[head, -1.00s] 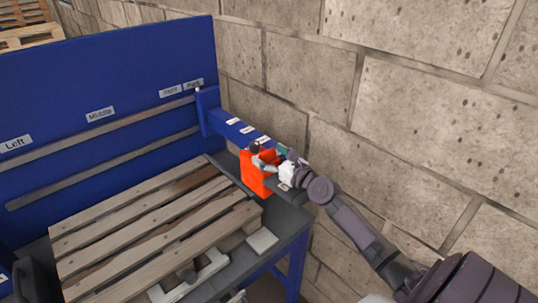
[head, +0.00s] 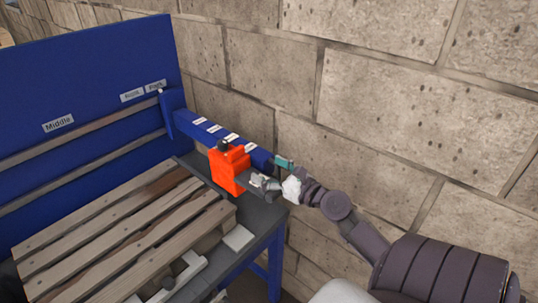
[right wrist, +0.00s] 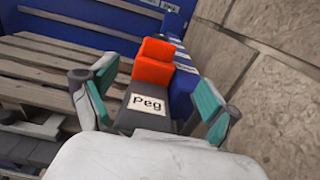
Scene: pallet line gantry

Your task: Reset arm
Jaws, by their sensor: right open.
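A blue gantry arm (head: 203,130) with small white labels sticks out from the blue back panel along the wall. An orange block (head: 228,170) with a dark knob on top sits at the arm's side, above the table's right end. In the right wrist view the orange block (right wrist: 152,64) stands just beyond a dark piece labelled "Peg" (right wrist: 147,106). My right gripper (head: 271,172) is open and empty, to the right of the orange block and apart from it. Its teal-padded fingers (right wrist: 153,100) spread either side of the Peg piece. My left gripper is out of view.
A wooden pallet (head: 125,235) lies on the dark table (head: 262,215). The blue back panel (head: 90,85) carries labels including "Middle". A stone block wall (head: 400,110) runs close along the right side, near my right arm. Pale blocks lie by the pallet's front edge.

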